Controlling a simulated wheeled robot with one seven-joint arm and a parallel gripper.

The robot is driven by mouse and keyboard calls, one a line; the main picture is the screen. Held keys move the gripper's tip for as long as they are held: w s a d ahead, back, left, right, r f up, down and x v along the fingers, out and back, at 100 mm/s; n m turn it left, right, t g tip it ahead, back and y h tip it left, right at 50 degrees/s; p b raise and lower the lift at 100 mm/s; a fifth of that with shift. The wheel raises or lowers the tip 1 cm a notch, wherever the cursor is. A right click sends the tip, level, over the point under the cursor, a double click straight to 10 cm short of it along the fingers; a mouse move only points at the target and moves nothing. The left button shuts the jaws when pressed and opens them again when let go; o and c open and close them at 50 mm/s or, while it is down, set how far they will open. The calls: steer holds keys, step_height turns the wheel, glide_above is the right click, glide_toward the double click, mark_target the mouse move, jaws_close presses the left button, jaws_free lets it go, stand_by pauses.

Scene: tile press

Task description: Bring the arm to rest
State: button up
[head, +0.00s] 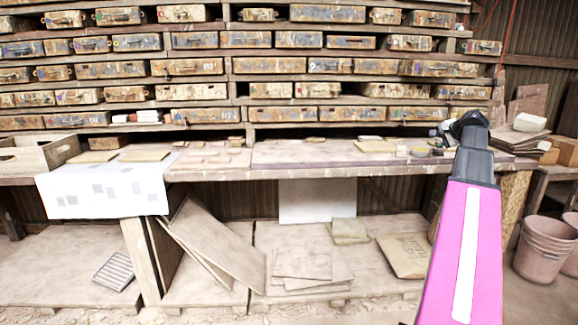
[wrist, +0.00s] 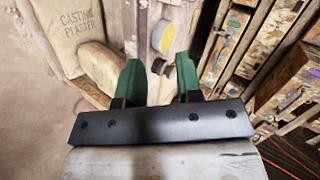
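My arm shows in the head view as a pink and white link with a dark joint (head: 470,130) at its top, rising at the right in front of the workbench (head: 330,168). My gripper (wrist: 160,72) shows in the wrist view with its two green fingers apart and nothing between them. It is open and empty. I cannot make out the fingers in the head view. Behind the fingers are a wooden surface with a yellow disc (wrist: 163,36) and a small dark knob (wrist: 161,67).
Shelves of worn drawers (head: 270,65) fill the back wall. A wooden crate (head: 40,152) stands on the bench's left end. Boards (head: 215,245) lean below. Buckets (head: 543,248) stand at the right. A casting plaster sack (wrist: 72,32) is at the wrist view's upper left.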

steer(key=s+a+f+n+g, duration=0.3)
steer(key=a+f, duration=0.8)
steer(key=f, duration=0.2)
steer(key=s+a+f+n+g, duration=0.2)
steer(key=s+a+f+g, duration=0.1)
steer(key=a+f, duration=0.95)
steer(key=s+a+f+n+g+h, duration=0.1)
steer(key=s+a+f+n, duration=0.3)
steer(key=s+a+f, duration=0.4)
steer(key=s+a+f+n+g+h, duration=0.1)
steer(key=s+a+f+n+g, duration=0.3)
steer(key=s+a+f, duration=0.4)
steer(key=s+f, duration=0.3)
steer(key=f, duration=0.1)
steer(key=shift+s+f+h, duration=0.3)
steer(key=shift+s+f, duration=0.05)
